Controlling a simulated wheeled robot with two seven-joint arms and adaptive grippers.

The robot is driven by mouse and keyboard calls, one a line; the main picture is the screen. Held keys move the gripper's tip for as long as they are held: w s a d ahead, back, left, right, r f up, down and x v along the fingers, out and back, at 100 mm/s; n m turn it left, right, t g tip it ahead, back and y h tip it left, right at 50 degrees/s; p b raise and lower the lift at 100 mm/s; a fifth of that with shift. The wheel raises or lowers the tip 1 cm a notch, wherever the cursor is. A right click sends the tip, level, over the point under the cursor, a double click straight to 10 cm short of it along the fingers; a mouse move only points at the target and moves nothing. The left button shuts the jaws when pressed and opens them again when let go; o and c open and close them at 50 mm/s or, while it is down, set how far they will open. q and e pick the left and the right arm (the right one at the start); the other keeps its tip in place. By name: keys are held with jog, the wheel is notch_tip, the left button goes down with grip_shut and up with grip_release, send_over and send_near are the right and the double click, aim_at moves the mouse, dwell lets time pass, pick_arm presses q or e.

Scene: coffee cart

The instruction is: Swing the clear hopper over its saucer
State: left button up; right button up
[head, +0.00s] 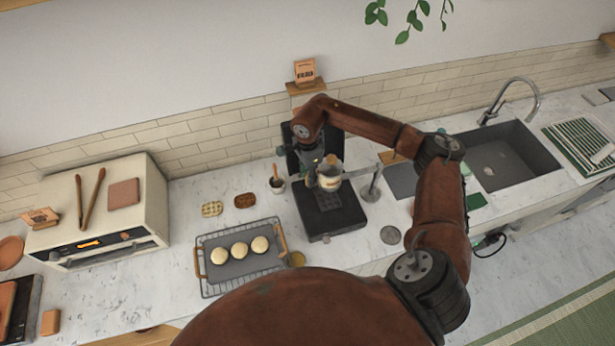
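A small clear, cream-tinted vessel that looks like the hopper (330,181) hangs over the black coffee machine base in the head view. A thin metal bar seems to run from it to an upright post on a round metal foot (370,193) to its right. A flat grey disc, perhaps the saucer (390,235), lies on the counter in front of that foot, to the right of the hopper. My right gripper (320,174) is at the hopper, overlapping it. Its fingers are too small and covered to tell whether they grip it. My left gripper is out of view.
The black coffee machine (326,218) stands below the gripper. Left of it are a wire basket (203,277) with several round buns and a cream oven (150,200). A sink (520,155) is at the right. My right arm crosses above the counter.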

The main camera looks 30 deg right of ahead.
jog(key=shift+f, duration=1.1)
grip_shut()
